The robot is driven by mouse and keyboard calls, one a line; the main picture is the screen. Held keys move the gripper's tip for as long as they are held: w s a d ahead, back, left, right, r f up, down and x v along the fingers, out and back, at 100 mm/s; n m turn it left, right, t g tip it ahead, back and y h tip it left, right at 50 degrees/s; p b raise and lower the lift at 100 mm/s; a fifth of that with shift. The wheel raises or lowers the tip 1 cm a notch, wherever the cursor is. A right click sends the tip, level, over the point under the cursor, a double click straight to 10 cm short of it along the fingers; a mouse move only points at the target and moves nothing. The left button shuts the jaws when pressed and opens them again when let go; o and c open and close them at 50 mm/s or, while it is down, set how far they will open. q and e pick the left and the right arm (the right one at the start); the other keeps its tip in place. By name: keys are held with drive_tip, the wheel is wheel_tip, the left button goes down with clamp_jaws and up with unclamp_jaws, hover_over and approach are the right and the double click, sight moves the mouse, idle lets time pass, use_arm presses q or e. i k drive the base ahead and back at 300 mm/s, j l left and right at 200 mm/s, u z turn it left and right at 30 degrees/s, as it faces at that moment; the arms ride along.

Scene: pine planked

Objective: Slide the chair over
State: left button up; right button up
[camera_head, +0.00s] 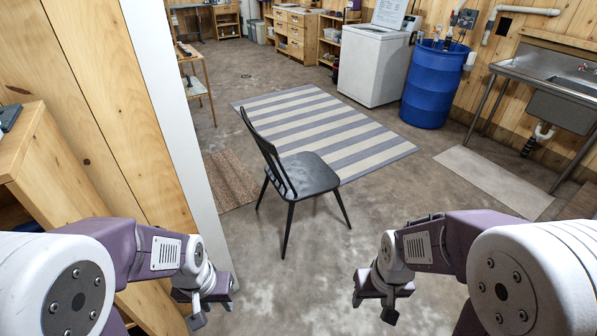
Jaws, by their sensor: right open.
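A black wooden chair (310,174) with a spindled back stands upright in the middle of the head view. Its back is on the left side and its seat extends to the right. Its front legs are on the concrete floor and its far side is at the near edge of a striped rug. My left gripper (207,309) is low at the left, nearer than the chair and apart from it; I cannot tell its jaw state. My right gripper (382,303) is open and empty, low at the right, also nearer than the chair and not touching it.
The striped rug (288,114) lies behind the chair. A brown mat (229,180) is to the left, beside a white wall edge (172,110). A blue barrel (433,88), white washer (372,66) and metal sink (560,98) stand behind. Bare floor (300,285) lies between my grippers.

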sight(300, 177)
drive_tip(key=i+l+u, duration=0.3)
drive_tip(key=i+l, duration=0.6)
drive_tip(key=i, duration=0.5)
drive_tip(key=i+l+u, duration=0.25)
drive_tip(key=i+l, duration=1)
drive_tip(key=i, duration=0.1)
